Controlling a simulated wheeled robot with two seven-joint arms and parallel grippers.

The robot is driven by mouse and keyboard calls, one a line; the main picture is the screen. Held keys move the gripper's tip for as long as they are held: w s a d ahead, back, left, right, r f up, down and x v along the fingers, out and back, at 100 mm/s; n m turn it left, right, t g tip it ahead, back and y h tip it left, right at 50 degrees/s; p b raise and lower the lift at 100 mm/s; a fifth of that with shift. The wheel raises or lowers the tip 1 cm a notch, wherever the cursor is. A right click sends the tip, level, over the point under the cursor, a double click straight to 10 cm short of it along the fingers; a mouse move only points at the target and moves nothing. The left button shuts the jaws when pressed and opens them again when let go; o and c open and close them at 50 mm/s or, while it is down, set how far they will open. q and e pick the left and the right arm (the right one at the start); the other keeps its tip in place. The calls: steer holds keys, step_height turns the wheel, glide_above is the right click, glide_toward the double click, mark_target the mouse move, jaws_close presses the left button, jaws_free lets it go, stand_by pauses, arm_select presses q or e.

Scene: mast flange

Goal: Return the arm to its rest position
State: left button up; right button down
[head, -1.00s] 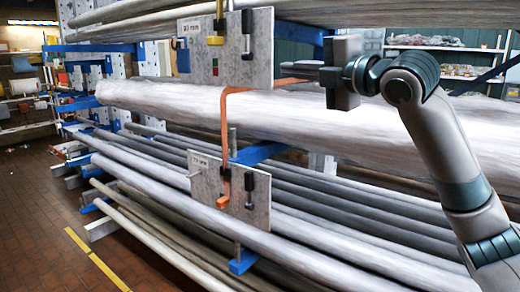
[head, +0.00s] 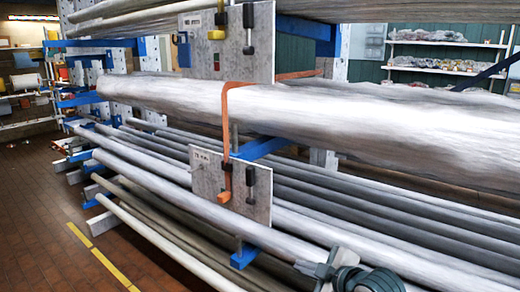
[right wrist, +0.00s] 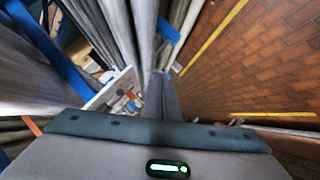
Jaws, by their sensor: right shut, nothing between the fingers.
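My right gripper (right wrist: 162,96) shows in the right wrist view with its dark fingers shut together and empty. In the head view, part of my right arm with its wrist (head: 350,275) shows low at the bottom edge, right of centre, in front of the lower poles. The fingers are hard to make out there. My left gripper is not in view. A thick grey mast (head: 380,120) lies across the rack with an orange strap (head: 226,125) over it. The strap runs down to a lower plate (head: 208,175).
An upper plate (head: 205,60) with yellow and black handles hangs above the mast. Long poles (head: 160,160) lie on blue rack arms (head: 262,149) below. Shelves (head: 445,65) stand at the back right. Brick-red floor (head: 40,220) with a yellow line is clear at left.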

steer(key=s+d+f+m+g+h, duration=0.2)
steer(key=s+d+f+m, duration=0.1)
steer(key=s+f, duration=0.6)
steer(key=s+d+f+m+g+h, duration=0.15)
steer(key=s+f+m, duration=0.25)
steer(key=s+f, duration=0.45)
steer(key=s+d+f+m+g+h, duration=0.1)
steer(key=s+d+f+m, duration=0.15)
steer(key=s, duration=0.45)
steer(key=s+d+f+m+g+h, duration=0.1)
steer(key=s+d+f, duration=0.1)
steer(key=s+f, duration=0.35)
steer(key=s+d+f+m+g, duration=0.2)
steer(key=s+d, duration=0.1)
steer(key=s, duration=0.6)
step_height(320, 180, down, 28)
steer(key=s+d+f+g+b, duration=0.1)
steer(key=s+d+f+g, duration=0.1)
steer(key=s+f, duration=1.6)
steer(key=shift+s+d+f, duration=0.15)
steer(key=shift+s+d, duration=0.1)
steer(key=shift+s, duration=0.2)
